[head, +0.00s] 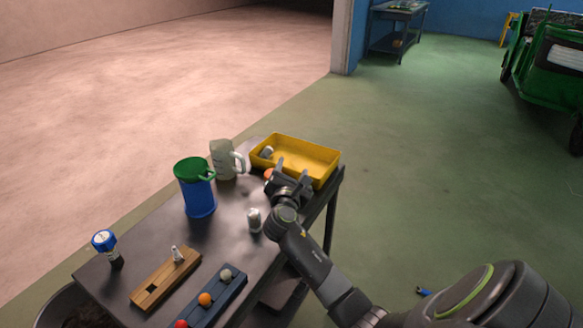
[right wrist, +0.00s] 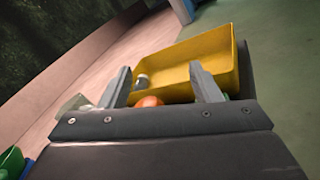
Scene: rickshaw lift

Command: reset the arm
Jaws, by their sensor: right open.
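My right gripper (head: 291,171) is open over the near side of the yellow bin (head: 318,157), at the far end of the dark table (head: 228,245). In the right wrist view its two fingers (right wrist: 160,75) stand wide apart with nothing held between them. The yellow bin (right wrist: 215,48) lies just beyond the fingers. An orange round thing (right wrist: 149,101) shows between and below the fingers, partly hidden by the gripper body. A small grey-white piece (right wrist: 142,80) lies in the bin's left corner. My left gripper is not in view.
On the table stand a clear jug (head: 222,160), a blue can with green lid (head: 197,190), a silver piece (head: 254,220), a wooden block (head: 165,279), a blue gauge (head: 104,241) and a blue rack (head: 215,297) with coloured balls. A green rickshaw (head: 545,65) is far right; open floor lies between.

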